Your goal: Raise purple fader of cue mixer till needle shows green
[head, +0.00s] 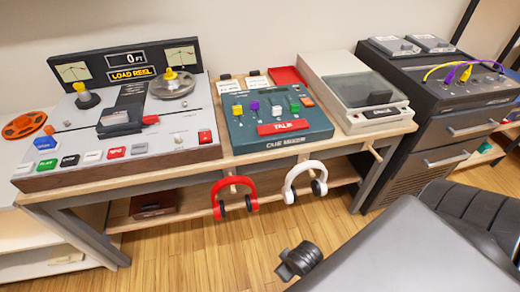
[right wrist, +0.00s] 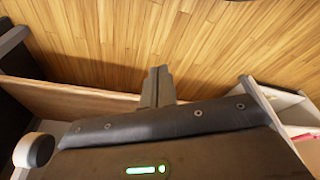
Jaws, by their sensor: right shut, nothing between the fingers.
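The teal cue mixer (head: 325,133) sits on the bench in the middle of the head view. Its purple fader (head: 254,106) stands among yellow, white, green and orange ones, above the red TALK button (head: 283,127). Two needle meters show on the tape machine's upright panel, a left meter (head: 73,71) and a right meter (head: 181,56); their needle positions are too small to read. My right gripper shows in the right wrist view (right wrist: 157,85), shut and empty, over the wooden floor, away from the mixer. My left gripper is not in view.
The tape machine (head: 176,133) stands left of the mixer and a turntable (head: 355,85) right of it. Red headphones (head: 233,184) and white headphones (head: 304,168) hang at the bench's front edge. A dark rack (head: 445,100) with cables stands right. Floor (head: 190,255) is open in front.

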